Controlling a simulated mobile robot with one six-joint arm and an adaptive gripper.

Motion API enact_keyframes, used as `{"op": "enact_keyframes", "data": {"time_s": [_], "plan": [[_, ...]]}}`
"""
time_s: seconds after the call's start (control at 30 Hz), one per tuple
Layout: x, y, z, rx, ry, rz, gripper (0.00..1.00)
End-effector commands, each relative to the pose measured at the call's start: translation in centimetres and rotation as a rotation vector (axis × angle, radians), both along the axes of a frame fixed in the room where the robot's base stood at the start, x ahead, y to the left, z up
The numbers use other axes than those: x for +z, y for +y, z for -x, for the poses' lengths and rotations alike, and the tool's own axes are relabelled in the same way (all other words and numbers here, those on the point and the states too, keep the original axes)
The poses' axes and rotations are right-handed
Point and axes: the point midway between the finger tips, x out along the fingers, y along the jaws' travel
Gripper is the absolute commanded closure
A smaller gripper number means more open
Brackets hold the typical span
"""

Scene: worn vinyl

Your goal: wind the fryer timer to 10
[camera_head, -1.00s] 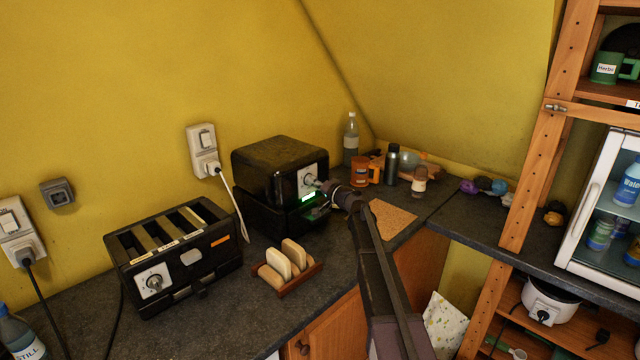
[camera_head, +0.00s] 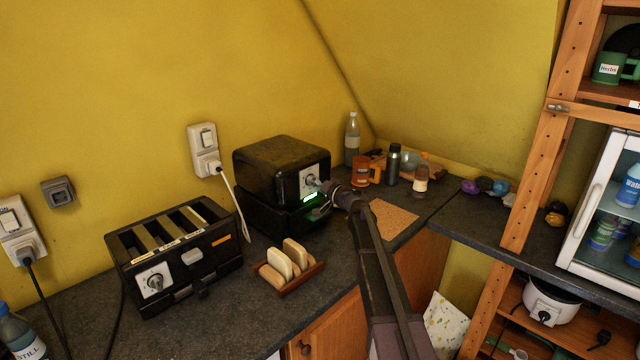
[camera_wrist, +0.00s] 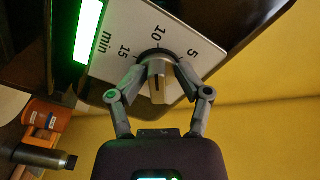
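The fryer (camera_head: 280,160) is a black box in the counter corner, with a green-lit display (camera_head: 309,196) on its front. Its white timer plate (camera_head: 307,188) faces my gripper. In the wrist view the plate (camera_wrist: 118,30) reads 5, 10, 15 and "min" around a round knob (camera_wrist: 158,88) with a pale raised grip bar. The bar runs nearly upright in that picture, one end towards the 10; which end is the pointer I cannot tell. My gripper (camera_wrist: 160,72) has its two fingers against opposite sides of the knob, closed on it. In the head view my gripper (camera_head: 326,186) hides part of the front.
A toaster (camera_head: 178,255) with its own dial and a toast rack (camera_head: 287,272) stand on the counter to the left. An orange mug (camera_head: 361,172), a dark flask (camera_head: 393,165) and a bottle (camera_head: 352,140) stand behind my arm. A cork mat (camera_head: 392,220) lies to the right.

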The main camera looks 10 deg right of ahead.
Motion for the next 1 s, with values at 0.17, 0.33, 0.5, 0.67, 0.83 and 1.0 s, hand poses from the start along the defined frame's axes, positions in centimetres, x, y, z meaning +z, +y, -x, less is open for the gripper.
{"op": "enact_keyframes", "data": {"time_s": [0.17,0.33,0.5,0.67,0.83,1.0], "plan": [[0.0,-0.1,0.0,-0.001,0.0,0.0,0.46],[0.0,-0.5,0.6,-0.003,0.0,0.0,0.46],[0.0,-1.5,1.9,-0.004,0.0,0.0,0.46],[0.0,-2.8,3.8,-0.004,0.0,0.0,0.46],[0.0,-4.4,6.1,-0.003,-0.001,-0.001,0.46],[0.0,-5.9,8.1,-0.003,-0.001,-0.001,0.46]]}}
